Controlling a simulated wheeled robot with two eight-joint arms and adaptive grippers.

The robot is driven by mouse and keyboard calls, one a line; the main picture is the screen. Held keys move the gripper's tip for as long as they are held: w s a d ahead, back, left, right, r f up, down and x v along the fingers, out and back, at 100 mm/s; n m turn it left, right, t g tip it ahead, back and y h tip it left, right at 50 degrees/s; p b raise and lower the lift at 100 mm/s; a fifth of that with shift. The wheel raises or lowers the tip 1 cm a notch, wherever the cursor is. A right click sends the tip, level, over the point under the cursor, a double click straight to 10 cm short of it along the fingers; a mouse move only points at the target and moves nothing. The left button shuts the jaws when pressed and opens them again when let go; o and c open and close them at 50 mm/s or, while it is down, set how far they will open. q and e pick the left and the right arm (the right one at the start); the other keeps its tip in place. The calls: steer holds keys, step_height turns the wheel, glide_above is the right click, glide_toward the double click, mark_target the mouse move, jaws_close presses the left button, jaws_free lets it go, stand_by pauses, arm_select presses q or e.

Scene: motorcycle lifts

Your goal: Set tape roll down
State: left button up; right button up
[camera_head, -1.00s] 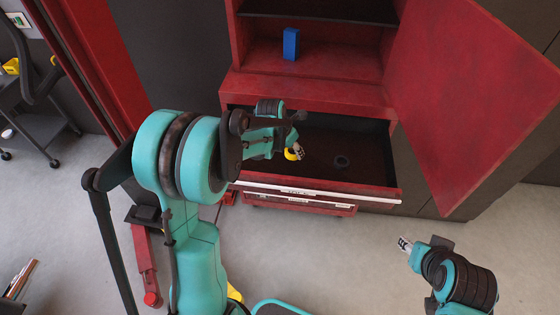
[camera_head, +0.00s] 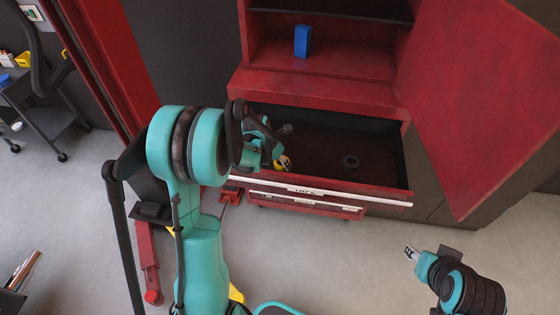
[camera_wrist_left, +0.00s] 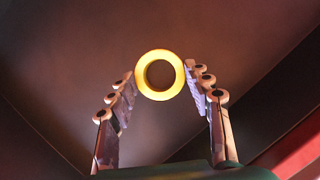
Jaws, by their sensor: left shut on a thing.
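The yellow tape roll (camera_wrist_left: 160,75) is between the fingertips of my left gripper (camera_wrist_left: 161,82) in the left wrist view, its round hole facing the camera. The gripper is shut on it. In the head view the tape roll (camera_head: 278,165) is partly hidden by the left gripper (camera_head: 284,161), inside the left part of the open red drawer (camera_head: 330,185). I cannot tell whether the roll touches the drawer floor. My right gripper (camera_head: 411,253) is outside the drawer at the lower right; its opening is too small to judge.
A blue box (camera_head: 302,41) stands on the cabinet shelf above. The red cabinet door (camera_head: 485,95) hangs open at the right. The drawer's right part is bare.

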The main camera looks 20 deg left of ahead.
arm_select(q)
steer(key=shift+f, duration=0.15)
steer(key=o, duration=1.1)
steer(key=shift+r, duration=0.3)
steer(key=p+v, duration=0.4)
steer(key=v, duration=0.7)
steer(key=s+d+r+m+t, duration=0.1)
steer(key=s+d+m, duration=0.3)
steer(key=m, duration=0.6)
steer(key=s+d+r+m+t+y, duration=0.1)
steer(key=s+d+r+m, duration=0.3)
steer(key=s+m, duration=0.4)
steer(key=s+d+r+m, duration=0.3)
steer(key=s+m, duration=0.3)
steer(key=m, duration=0.8)
steer(key=shift+s+d+r+t, duration=0.2)
steer(key=shift+s+d+t, duration=0.15)
steer(key=shift+d, duration=0.3)
